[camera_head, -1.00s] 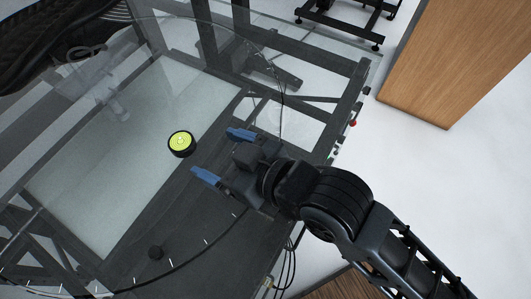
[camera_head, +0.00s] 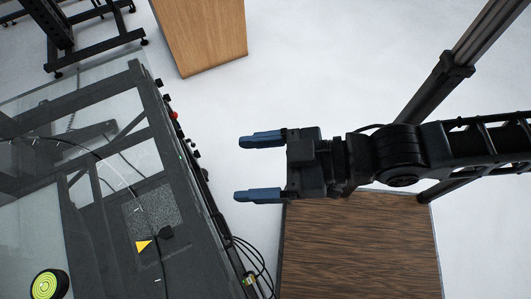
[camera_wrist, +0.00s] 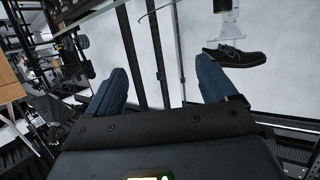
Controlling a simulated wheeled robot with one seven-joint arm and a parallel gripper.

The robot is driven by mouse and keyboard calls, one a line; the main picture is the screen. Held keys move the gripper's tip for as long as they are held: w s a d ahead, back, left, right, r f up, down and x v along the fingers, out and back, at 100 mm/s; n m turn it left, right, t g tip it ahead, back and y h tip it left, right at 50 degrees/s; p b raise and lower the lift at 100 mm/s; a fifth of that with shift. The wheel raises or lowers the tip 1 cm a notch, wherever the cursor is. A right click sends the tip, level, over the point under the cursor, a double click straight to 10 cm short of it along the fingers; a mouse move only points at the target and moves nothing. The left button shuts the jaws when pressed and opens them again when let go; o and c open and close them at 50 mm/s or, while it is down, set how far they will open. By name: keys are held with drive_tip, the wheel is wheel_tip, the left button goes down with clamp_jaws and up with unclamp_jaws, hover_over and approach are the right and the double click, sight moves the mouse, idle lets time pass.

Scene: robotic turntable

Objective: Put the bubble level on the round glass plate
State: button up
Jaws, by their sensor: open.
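The bubble level (camera_head: 50,284) is a round black disc with a yellow-green top. It sits at the lower left of the head view, on the glass-topped turntable, partly near the picture's bottom edge. The glass plate (camera_head: 30,190) is clear, with a curved edge over the dark frame. My gripper (camera_head: 260,168) is open and empty, its two blue fingers pointing left, to the right of the turntable's edge and well apart from the level. In the wrist view the blue fingers (camera_wrist: 165,85) are spread with nothing between them. The level does not show clearly there.
The turntable's dark frame edge (camera_head: 190,170) carries buttons and hanging cables. A wooden box (camera_head: 200,35) stands at the top, and a dark brown wooden surface (camera_head: 360,250) lies below my arm. A black shoe (camera_wrist: 235,55) shows in the wrist view. White floor lies between.

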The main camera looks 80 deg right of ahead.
drive_tip(key=shift+m+h, duration=0.5)
drive_tip(key=s+r, duration=0.1)
drive_tip(key=s, duration=0.1)
drive_tip(key=s+r, duration=0.1)
drive_tip(key=s, duration=0.1)
drive_tip(key=shift+d+r, duration=0.2)
